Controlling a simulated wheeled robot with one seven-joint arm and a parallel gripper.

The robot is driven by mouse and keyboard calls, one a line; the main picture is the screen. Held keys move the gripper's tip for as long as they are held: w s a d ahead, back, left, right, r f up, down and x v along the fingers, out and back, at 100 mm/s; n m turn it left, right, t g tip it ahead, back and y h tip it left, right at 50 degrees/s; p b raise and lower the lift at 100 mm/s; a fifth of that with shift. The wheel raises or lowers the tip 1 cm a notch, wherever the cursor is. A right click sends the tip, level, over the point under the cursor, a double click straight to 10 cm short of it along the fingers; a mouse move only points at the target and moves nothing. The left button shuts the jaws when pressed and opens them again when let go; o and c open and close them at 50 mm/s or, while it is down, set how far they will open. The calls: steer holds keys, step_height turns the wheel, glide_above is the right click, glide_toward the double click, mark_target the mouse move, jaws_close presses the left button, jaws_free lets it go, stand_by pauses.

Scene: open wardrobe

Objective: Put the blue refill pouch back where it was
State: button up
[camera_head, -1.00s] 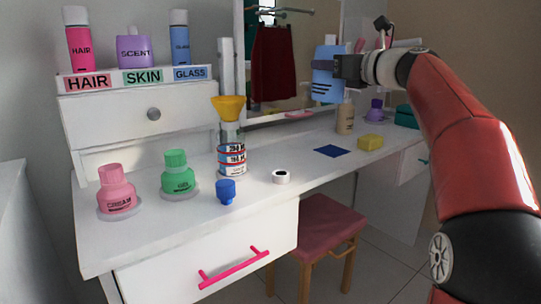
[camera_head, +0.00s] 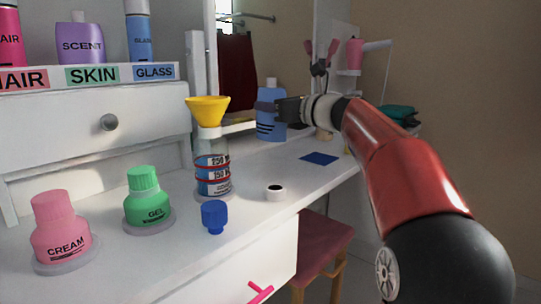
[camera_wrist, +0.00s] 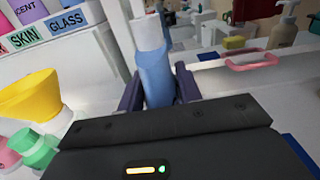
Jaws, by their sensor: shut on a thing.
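The blue refill pouch (camera_head: 269,125) is upright, with a pale cap and dark lines on its front. My gripper (camera_head: 280,108) is shut on it from the right side. In the wrist view the pouch (camera_wrist: 156,78) stands between the two dark fingers (camera_wrist: 158,90) of my gripper. In the head view the pouch appears behind the clear bottle with the yellow funnel (camera_head: 207,110), near the mirror. I cannot tell if its base touches the tabletop. A flat dark blue square (camera_head: 319,159) lies bare on the tabletop, to the right and nearer.
Pink CREAM (camera_head: 62,235) and green GEL (camera_head: 147,200) jars stand at the front left. A blue cap (camera_head: 214,216) and a white ring (camera_head: 275,193) lie near the front edge. A shelf labelled HAIR, SKIN, GLASS (camera_head: 120,75) holds bottles. A pink stool (camera_head: 322,240) stands below.

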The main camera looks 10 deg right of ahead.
mark_target(272, 141)
step_height(272, 141, down, 9)
steer(key=b, duration=0.3)
steer(key=shift+r, duration=0.15)
steer(key=o, duration=1.2)
steer(key=shift+d, duration=0.1)
steer(key=v, duration=1.2)
